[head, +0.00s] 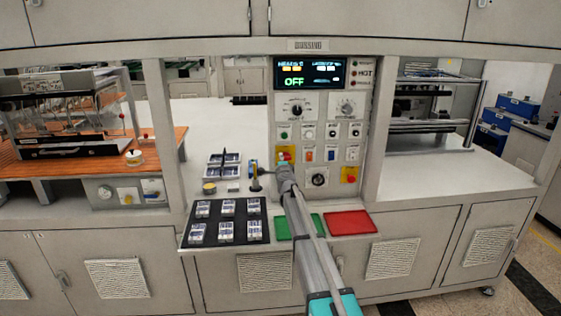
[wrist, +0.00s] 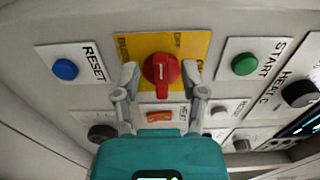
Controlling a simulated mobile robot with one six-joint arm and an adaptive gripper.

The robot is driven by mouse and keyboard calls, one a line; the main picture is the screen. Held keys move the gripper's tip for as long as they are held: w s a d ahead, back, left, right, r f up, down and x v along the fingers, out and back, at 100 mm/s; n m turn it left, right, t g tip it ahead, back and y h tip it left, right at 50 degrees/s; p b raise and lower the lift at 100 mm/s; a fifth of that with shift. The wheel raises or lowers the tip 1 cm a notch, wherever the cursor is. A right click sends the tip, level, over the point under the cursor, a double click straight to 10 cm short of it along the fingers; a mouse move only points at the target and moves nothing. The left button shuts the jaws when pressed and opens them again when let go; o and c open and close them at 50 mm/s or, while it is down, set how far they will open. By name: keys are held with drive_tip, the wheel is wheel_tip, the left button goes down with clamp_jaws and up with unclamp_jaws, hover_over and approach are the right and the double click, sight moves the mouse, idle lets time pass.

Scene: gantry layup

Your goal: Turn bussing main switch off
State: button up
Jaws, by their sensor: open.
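The bussing main switch is a red rotary knob (wrist: 160,71) on a yellow plate (wrist: 195,42) in the wrist view. The white mark on the knob runs roughly up and down in that view. My gripper (wrist: 162,76) is open, with one finger on each side of the knob; I cannot tell whether either finger touches it. In the head view the yellow plate (head: 287,149) shows just above my gripper (head: 284,160), which hides most of the knob. The display (head: 308,73) above reads OFF in green.
A blue reset button (wrist: 65,69) and a green start button (wrist: 244,64) flank the switch. An orange rocker (wrist: 158,118) sits beside it, near my gripper body. Below the panel are a black tray (head: 228,238) of parts, a green tray (head: 284,227) and a red tray (head: 348,222).

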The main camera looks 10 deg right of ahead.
drive_tip(key=s, duration=1)
drive_tip(key=shift+s+a, duration=0.15)
drive_tip(key=shift+a, duration=0.25)
drive_tip(key=s+a+f+n+g+y, duration=0.4)
drive_tip(key=s+a+n, duration=0.25)
drive_tip(key=s, duration=0.25)
drive_tip(key=s+a+f+n+g+y, duration=0.3)
drive_tip(key=s+a+f+n+y, duration=0.15)
drive_tip(key=s+n, duration=0.35)
drive_tip(key=s+d+f+n+g+h, duration=0.1)
drive_tip(key=s+d+f+g+h, duration=0.1)
drive_tip(key=s, duration=0.6)
drive_tip(key=s+d+f+n+g+h, duration=0.2)
drive_tip(key=s+d+f+g+h, duration=0.1)
drive_tip(key=s, duration=0.6)
drive_tip(key=s+d+f+n+g+h, duration=0.1)
drive_tip(key=s+d+f+g+h, duration=0.1)
drive_tip(key=s+f+g, duration=0.3)
drive_tip(key=shift+s+d+g, duration=0.45)
drive_tip(key=shift+s+g, duration=0.05)
drive_tip(key=shift+s, duration=1.65)
